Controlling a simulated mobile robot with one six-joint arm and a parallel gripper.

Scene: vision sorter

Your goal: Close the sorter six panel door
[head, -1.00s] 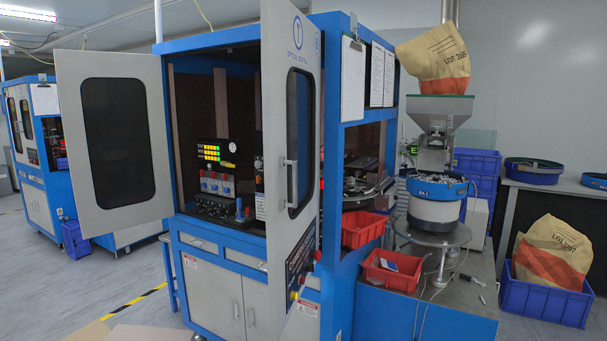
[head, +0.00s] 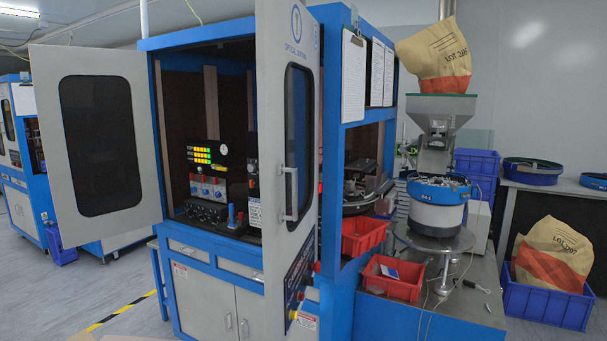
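The sorter is a blue and grey cabinet (head: 205,253) in the middle of the head view. Its upper front stands open on two grey doors with dark windows. The left door (head: 45,150) is swung wide out to the left. The right door (head: 271,120), marked with a round logo and lettering, stands open toward me, seen at a steep angle. It has a vertical handle (head: 292,195) by its window. Inside, a control panel (head: 207,160) with lit yellow and green displays shows. I cannot tell which door is the six panel one. My gripper is not in view.
Red bins (head: 394,278) and a feeder bowl (head: 437,190) stand at the cabinet's right side. A blue crate (head: 545,305) with a paper sack (head: 553,255) is on the floor at far right. Another blue machine (head: 20,205) stands at left. Grey floor is free at front left.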

